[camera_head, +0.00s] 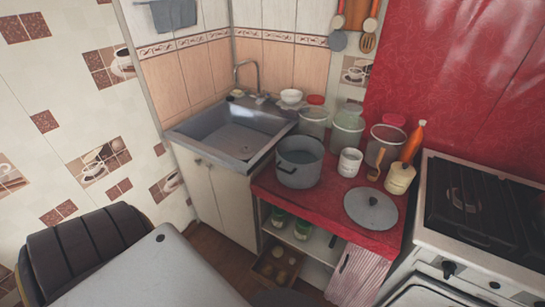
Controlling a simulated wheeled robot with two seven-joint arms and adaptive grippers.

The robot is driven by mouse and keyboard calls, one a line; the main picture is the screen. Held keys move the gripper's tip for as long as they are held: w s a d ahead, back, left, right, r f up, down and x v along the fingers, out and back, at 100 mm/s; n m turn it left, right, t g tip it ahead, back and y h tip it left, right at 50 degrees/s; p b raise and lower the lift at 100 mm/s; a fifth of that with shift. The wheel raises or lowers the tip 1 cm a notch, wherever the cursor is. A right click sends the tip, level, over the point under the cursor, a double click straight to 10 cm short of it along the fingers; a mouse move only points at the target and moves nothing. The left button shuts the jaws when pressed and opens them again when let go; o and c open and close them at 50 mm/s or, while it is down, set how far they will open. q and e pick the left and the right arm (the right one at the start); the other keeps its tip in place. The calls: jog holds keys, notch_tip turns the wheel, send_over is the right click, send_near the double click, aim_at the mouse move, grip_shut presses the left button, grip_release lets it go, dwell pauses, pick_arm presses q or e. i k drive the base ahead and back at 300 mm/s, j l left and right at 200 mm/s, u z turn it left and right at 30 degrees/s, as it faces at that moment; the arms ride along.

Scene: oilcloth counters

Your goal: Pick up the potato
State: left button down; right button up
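A small wooden box (262,270) stands on the floor level under the red counter, at the bottom centre of the head view. Several round brownish things that look like potatoes (283,277) lie inside it. They are small and shadowed, so I cannot tell them apart clearly. The shelf above and the dark interior partly hide the box. Neither of my grippers shows in this view.
The red counter (325,207) holds a grey pot (299,162), a lid (371,208) and several jars. A sink (235,133) is left, a stove (480,210) right. A grey tabletop (150,275) and dark chair (85,240) fill the lower left. Some brown floor shows between.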

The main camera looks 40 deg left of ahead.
aim_at(267, 270)
jog(key=u, duration=1.3)
